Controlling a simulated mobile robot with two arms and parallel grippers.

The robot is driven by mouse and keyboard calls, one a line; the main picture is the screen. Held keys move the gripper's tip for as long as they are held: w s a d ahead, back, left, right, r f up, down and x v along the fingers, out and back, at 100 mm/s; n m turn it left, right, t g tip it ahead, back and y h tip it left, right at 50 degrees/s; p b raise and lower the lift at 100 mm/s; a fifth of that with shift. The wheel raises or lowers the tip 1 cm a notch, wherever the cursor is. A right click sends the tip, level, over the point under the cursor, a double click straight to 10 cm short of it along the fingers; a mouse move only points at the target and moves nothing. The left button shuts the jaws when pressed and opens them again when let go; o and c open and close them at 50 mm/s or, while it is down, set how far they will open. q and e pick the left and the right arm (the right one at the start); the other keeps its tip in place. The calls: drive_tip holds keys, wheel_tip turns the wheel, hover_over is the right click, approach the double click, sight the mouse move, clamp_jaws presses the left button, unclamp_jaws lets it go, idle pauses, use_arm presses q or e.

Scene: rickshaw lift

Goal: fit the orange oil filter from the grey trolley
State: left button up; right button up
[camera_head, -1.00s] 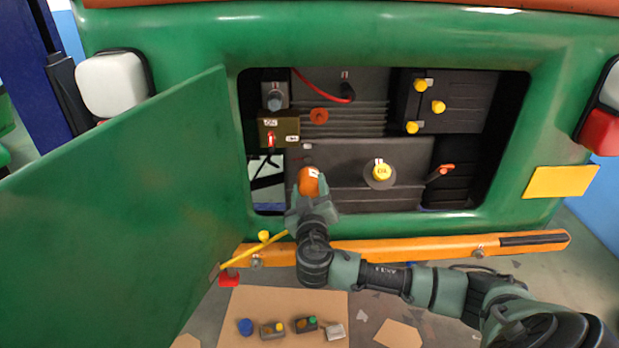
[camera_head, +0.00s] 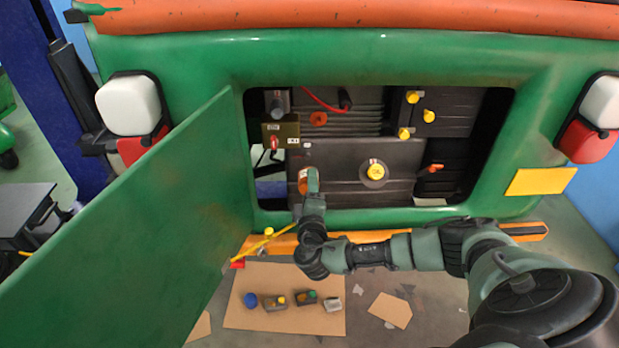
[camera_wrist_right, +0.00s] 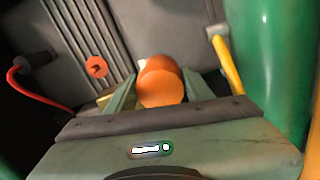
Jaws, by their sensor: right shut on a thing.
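The orange oil filter (camera_head: 303,184) is at the lower left of the open engine bay in the head view, partly hidden by my right gripper (camera_head: 309,184). In the right wrist view the filter (camera_wrist_right: 160,82) shows its round orange end between the two fingers of my right gripper (camera_wrist_right: 150,92). The gripper is shut on it. Whether the filter touches the engine behind it is hidden. The grey trolley (camera_head: 25,205) may be the dark grey table at the left edge. My left gripper is not in view.
The green door (camera_head: 160,225) stands open on the left. A yellow OIL cap (camera_head: 375,172) and an orange-handled lever (camera_head: 430,169) are right of the filter. A yellow rod (camera_head: 268,240) is below the bay. Cardboard (camera_head: 270,322) with several small parts lies on the floor.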

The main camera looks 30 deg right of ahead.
drive_tip(key=shift+r+n+p, duration=0.15)
drive_tip(key=shift+n+p, duration=0.25)
drive_tip(key=shift+n, duration=0.6)
drive_tip(key=b+x, duration=0.4)
drive_tip(key=x, duration=0.1)
drive_tip(key=shift+a+f, duration=0.1)
drive_tip(key=shift+f, duration=0.3)
drive_tip(key=shift+r+b+x, duration=0.2)
drive_tip(key=shift+b+x, duration=0.55)
drive_tip(key=shift+x, duration=0.35)
drive_tip(key=shift+s, duration=0.15)
drive_tip(key=shift+b, duration=0.3)
drive_tip(key=shift+w+d+b, duration=0.35)
drive_tip(key=shift+w+b, duration=0.15)
idle(0.4)
idle(0.3)
